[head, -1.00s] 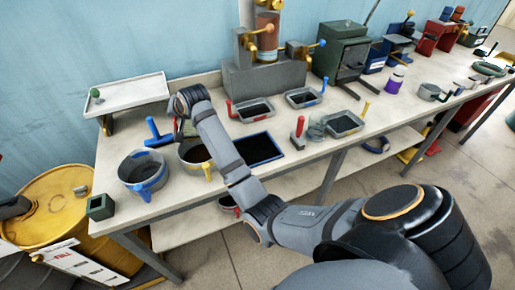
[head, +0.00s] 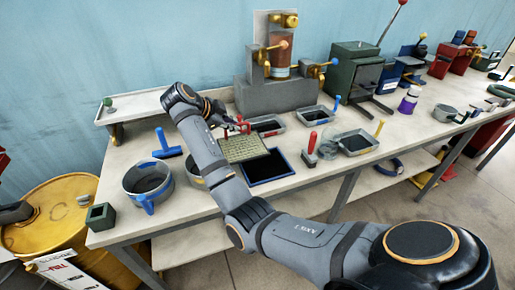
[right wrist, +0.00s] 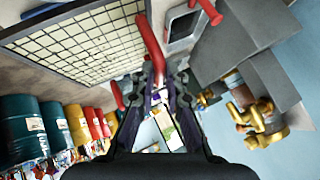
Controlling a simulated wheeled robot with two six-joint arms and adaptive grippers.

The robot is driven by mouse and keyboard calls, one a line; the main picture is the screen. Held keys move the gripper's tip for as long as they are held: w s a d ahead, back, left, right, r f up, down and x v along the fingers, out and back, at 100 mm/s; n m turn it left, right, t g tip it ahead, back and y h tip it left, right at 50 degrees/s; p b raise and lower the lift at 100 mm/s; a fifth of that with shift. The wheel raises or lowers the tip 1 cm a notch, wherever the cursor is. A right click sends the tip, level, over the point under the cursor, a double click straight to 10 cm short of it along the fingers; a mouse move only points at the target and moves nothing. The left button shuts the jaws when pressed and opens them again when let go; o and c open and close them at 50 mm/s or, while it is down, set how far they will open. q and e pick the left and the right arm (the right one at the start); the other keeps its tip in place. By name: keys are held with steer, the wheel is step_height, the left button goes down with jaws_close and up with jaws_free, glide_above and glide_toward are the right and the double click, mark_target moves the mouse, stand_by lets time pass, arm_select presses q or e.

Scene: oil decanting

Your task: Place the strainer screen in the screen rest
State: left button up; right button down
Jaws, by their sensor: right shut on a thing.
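The strainer screen (head: 243,149) is a pale gridded panel with a red handle. In the right wrist view the screen (right wrist: 80,42) fills the upper left, its red handle (right wrist: 151,45) between the fingers. My right gripper (head: 229,126) is shut on that handle; its fingertips also show in the wrist view (right wrist: 159,80). A dark rectangular tray with a blue rim (head: 270,182), which looks like the screen rest, lies on the bench. In the head view the screen overlaps its back left part; the height between them is unclear. My left gripper is out of view.
A grey pot with blue fittings (head: 147,181) and a partly hidden pan (head: 195,181) stand left of the blue-rimmed tray. A red-handled tool (head: 309,150) and a glass jar (head: 329,144) stand to its right. Small trays (head: 313,115) and a grey press (head: 275,94) are behind.

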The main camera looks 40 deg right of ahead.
mark_target(253, 136)
steer(key=d, duration=0.2)
steer(key=s+d+f, duration=0.1)
steer(key=shift+p, duration=0.3)
steer(key=d+f, duration=0.1)
steer(key=f, duration=0.1)
steer(key=s+d+f, duration=0.1)
steer(key=d+f, duration=0.1)
steer(key=shift+s+d+f+p, duration=0.15)
steer(key=shift+f+p, duration=0.1)
steer(key=shift+p, duration=0.15)
steer(key=shift+d+f, duration=0.25)
steer(key=shift+f, duration=0.2)
steer(key=f, duration=0.1)
steer(key=f+p, duration=0.1)
steer(key=f, duration=0.1)
steer(key=shift+s+d+f, duration=0.2)
steer(key=shift+d, duration=0.1)
steer(key=shift+f, duration=0.2)
steer(key=c, duration=1.4)
jaws_free()
steer(key=shift+a, duration=0.1)
